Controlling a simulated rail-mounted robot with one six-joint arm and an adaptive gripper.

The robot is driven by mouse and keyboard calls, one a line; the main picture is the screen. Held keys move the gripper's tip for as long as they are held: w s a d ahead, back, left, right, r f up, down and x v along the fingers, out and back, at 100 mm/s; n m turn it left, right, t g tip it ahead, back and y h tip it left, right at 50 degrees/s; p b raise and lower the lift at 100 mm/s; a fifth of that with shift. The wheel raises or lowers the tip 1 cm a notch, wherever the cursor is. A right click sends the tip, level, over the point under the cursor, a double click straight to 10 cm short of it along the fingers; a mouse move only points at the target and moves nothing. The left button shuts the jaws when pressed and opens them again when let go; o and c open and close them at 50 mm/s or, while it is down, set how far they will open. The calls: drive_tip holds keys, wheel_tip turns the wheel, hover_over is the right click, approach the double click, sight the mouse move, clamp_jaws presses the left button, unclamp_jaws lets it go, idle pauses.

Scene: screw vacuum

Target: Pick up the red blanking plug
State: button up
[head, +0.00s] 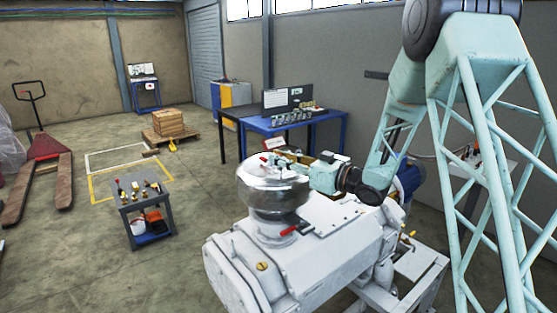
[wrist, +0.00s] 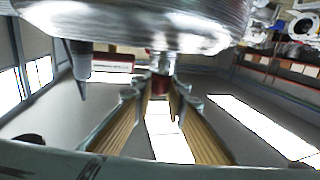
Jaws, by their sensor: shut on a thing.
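In the wrist view, the red blanking plug (wrist: 160,86) is small and dark red, between the tips of my gripper (wrist: 159,92). The two ribbed, yellowish fingers are closed in on it from both sides. The plug meets a short metal stub under the shiny silver vessel; I cannot tell whether it is still seated there. In the head view, my gripper (head: 310,172) reaches left to the silver vessel (head: 272,190). The plug cannot be made out for certain there; a small red spot shows at the vessel's top.
The vessel stands on a large grey pump body (head: 315,250) with a red-handled part (head: 288,231). A small tool cart (head: 140,190) stands left of it, and a blue workbench (head: 300,123) behind. In the wrist view, a dark pointed part (wrist: 80,65) hangs left of the plug.

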drive_tip(key=shift+r, duration=1.6)
drive_tip(key=shift+s+r, duration=0.1)
drive_tip(key=shift+s, duration=0.05)
drive_tip(key=s+d, duration=0.3)
drive_tip(key=s, duration=0.4)
drive_tip(key=s+d+r, duration=0.1)
drive_tip(key=s+d, duration=0.2)
drive_tip(key=s, duration=0.4)
drive_tip(key=shift+s+r, duration=0.2)
drive_tip(key=shift+s, duration=0.05)
drive_tip(key=shift+d, duration=0.15)
